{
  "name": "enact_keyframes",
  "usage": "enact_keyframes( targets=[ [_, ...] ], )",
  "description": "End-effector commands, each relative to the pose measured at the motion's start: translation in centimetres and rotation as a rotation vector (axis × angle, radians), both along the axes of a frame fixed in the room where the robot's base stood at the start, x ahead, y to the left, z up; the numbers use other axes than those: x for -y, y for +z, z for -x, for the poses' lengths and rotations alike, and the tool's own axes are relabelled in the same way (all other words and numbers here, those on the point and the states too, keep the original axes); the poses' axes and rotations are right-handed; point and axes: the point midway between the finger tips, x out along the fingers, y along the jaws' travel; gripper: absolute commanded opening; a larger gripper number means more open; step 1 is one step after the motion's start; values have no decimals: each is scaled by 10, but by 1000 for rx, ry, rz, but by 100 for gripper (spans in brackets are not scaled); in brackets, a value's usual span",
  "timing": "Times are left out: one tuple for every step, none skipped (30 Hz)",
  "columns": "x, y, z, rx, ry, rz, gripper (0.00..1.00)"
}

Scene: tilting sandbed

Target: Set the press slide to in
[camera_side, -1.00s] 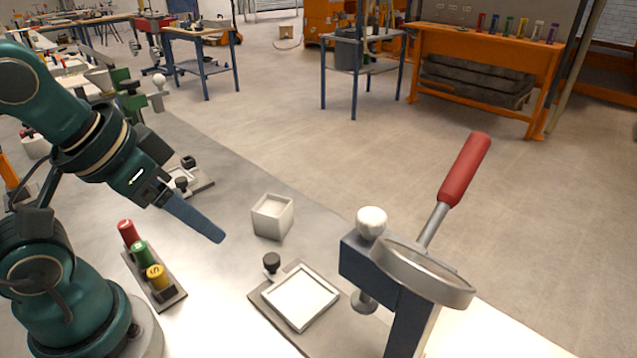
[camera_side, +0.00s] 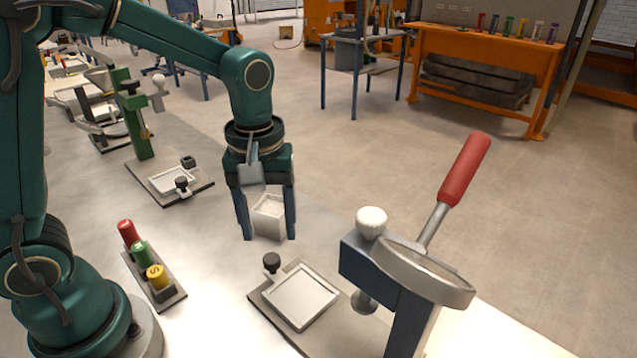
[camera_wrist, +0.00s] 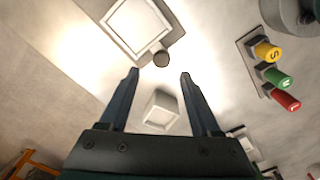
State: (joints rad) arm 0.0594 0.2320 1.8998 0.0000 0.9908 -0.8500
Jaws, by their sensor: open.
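The slide near me is a flat plate with a square white-framed tray (camera_side: 300,296) and a black knob (camera_side: 271,262) at its far left corner. The tray lies left of the blue press (camera_side: 405,315), beside its round ram foot (camera_side: 364,302) and not under it. My gripper (camera_side: 268,238) points down, open and empty, behind the knob in the side view. In the wrist view, the knob (camera_wrist: 160,59) lies just beyond my open fingertips (camera_wrist: 159,74). A second slide tray (camera_side: 170,181) with a dark knob (camera_side: 182,186) lies by a green press (camera_side: 138,125) farther back.
A small white box (camera_side: 269,207) shows between my fingers in both views, apparently below them. The blue press has a red lever handle (camera_side: 466,168). A rack with red, green and yellow cylinders (camera_side: 157,276) stands left. Bare table lies between rack and near slide.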

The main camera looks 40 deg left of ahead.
Motion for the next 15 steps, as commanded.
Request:
enact_keyframes(
  targets=[
    [0,-4,1,-15,-2,-1,64],
    [1,-7,2,-20,-3,-1,64],
    [1,-10,2,-23,-4,-1,64],
    [1,-12,2,-24,-5,-1,64],
    [1,-16,3,-25,-5,-1,64],
    [1,-20,3,-25,-5,-1,64],
    [1,-24,3,-25,-5,-1,64],
    [1,-28,3,-25,-5,-1,64],
    [1,-33,4,-25,-5,-1,64],
    [1,-37,3,-25,-5,-1,64],
    [1,-41,3,-25,-5,-1,64],
    [1,-45,3,-23,-6,-1,64],
    [1,-48,3,-25,-6,-1,64],
    [1,-50,3,-23,-6,-1,64],
    [1,-52,3,-22,-6,-1,64]
  ],
)
